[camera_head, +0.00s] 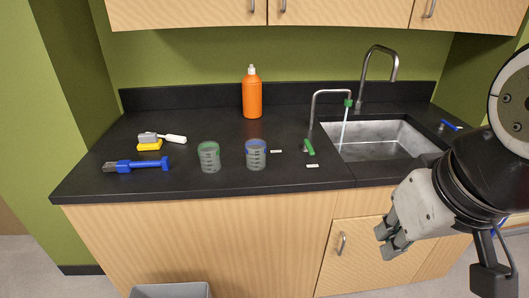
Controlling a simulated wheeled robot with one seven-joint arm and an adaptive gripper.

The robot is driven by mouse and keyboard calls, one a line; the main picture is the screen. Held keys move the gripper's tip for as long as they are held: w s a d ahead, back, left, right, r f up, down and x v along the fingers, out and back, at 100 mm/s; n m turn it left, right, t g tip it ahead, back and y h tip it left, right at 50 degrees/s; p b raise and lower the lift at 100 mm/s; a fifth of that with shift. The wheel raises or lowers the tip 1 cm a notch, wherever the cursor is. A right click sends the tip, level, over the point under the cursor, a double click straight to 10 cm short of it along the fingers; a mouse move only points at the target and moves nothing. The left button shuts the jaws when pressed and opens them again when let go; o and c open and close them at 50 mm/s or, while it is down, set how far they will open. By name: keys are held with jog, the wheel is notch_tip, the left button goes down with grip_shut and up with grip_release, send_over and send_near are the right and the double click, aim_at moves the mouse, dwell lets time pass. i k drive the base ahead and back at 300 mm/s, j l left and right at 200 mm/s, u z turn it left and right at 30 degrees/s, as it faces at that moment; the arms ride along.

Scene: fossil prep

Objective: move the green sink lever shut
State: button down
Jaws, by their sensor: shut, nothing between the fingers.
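The green sink lever (308,147) sits at the base of the smaller bent faucet (314,112), on the counter left of the sink. A thin stream of water (344,130) falls from this faucet's green-tipped spout (348,103) into the grey sink (384,150). My gripper (386,241) is shut and empty. It is in front of the counter's front edge, low and to the right of the lever, well apart from it.
A blue lever (450,125) is right of the sink, and a taller faucet (378,58) stands behind it. Beakers with green (209,158) and blue (256,155) rims stand left of the green lever. An orange bottle (251,95), a blue brush (138,165) and a yellow block (149,146) are farther left.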

aim_at(306, 147)
jog(key=i+l, duration=0.2)
jog(key=i, duration=0.25)
jog(key=i+l, duration=0.25)
jog(key=i, duration=0.2)
